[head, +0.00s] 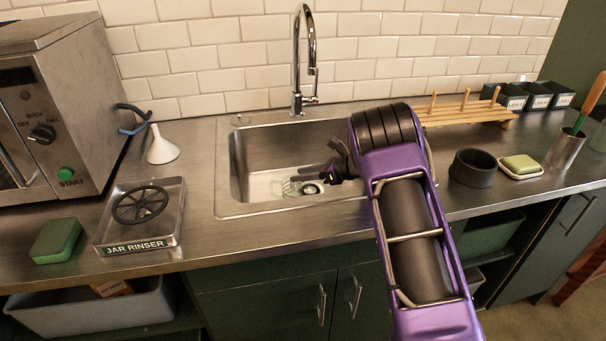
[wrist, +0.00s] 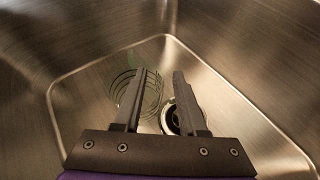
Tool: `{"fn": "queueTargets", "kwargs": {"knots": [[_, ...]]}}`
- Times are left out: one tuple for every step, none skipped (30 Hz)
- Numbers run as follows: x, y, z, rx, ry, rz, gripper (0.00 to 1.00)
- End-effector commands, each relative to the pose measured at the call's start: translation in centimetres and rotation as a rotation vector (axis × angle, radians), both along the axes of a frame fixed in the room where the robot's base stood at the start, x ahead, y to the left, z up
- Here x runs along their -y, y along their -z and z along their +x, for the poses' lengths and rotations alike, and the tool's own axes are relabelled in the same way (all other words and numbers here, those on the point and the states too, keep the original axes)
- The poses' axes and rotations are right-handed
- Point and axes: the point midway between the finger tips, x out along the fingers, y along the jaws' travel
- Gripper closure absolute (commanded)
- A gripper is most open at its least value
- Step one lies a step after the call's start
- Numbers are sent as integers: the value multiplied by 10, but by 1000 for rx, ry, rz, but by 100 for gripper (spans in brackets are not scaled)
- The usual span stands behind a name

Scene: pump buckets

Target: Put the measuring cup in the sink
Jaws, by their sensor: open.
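A clear, round thing with several thin dark rings, which looks like the measuring cup (head: 290,188), is on the floor of the steel sink (head: 258,163), left of the drain. In the wrist view the cup (wrist: 124,88) shows partly behind my left finger, so its exact pose is hard to tell. My gripper (head: 301,174) reaches into the sink area, pointing left in the head view. In the wrist view my gripper (wrist: 159,78) is open, with a bare gap between the fingers and nothing held. The drain (wrist: 170,118) is partly hidden by the right finger.
A chrome faucet (head: 298,60) rises behind the sink. Left are a jar rinser (head: 140,215), white funnel (head: 161,146), green sponge (head: 56,240) and microwave (head: 50,110). Right are a wooden rack (head: 465,112), dark bowl (head: 473,168) and soap dish (head: 520,167).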

Motion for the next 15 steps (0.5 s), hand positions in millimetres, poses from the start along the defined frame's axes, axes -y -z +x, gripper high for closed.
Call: {"fn": "queueTargets", "kwargs": {"knots": [[9, -5, -2, 2, 4, -1, 59], [13, -7, -3, 2, 5, -1, 59], [21, -11, -6, 1, 6, -1, 59], [26, -14, -8, 2, 6, 0, 59], [32, -17, -10, 3, 5, 0, 59], [40, -21, -13, 1, 7, -1, 59], [46, -24, -15, 2, 7, 0, 59], [51, -27, -18, 2, 6, 0, 59], [59, -30, -21, 1, 6, -1, 59], [64, -33, -22, 1, 6, -1, 59], [69, -36, -24, 3, 5, 0, 59], [75, -39, -27, 2, 5, 0, 59], [79, -41, -29, 1, 4, 0, 59], [83, -43, -30, 2, 4, -1, 59], [88, -45, -32, 2, 5, 0, 59]]}}
